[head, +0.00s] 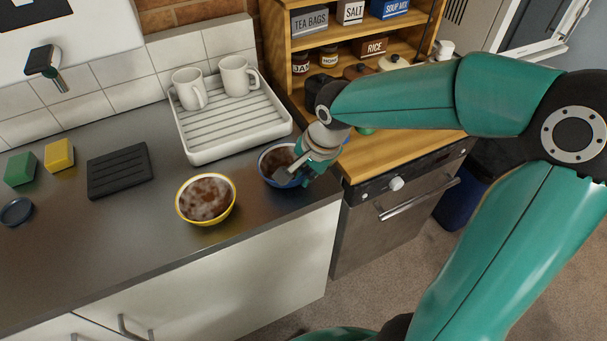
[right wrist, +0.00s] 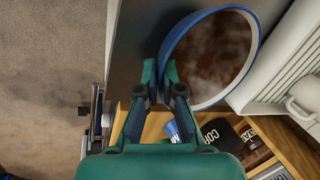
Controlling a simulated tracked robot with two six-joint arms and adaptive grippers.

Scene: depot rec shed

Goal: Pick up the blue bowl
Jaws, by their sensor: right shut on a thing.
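The blue bowl (head: 263,168), with brown, foamy-looking contents, is at the right end of the grey counter. My right gripper (head: 301,168) covers its right side. In the right wrist view, the bowl's blue rim (right wrist: 177,36) meets the fingertips of the right gripper (right wrist: 161,74), which is shut on that rim. The bowl looks about level. I cannot tell whether it rests on the counter or is slightly lifted. My left gripper is not in view.
A yellow bowl (head: 206,219) with similar contents stands close on the left. A white drying rack (head: 240,148) with two mugs is behind. A wooden shelf unit (head: 345,33) with jars and boxes stands behind right. The counter's front edge is near; open counter lies left.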

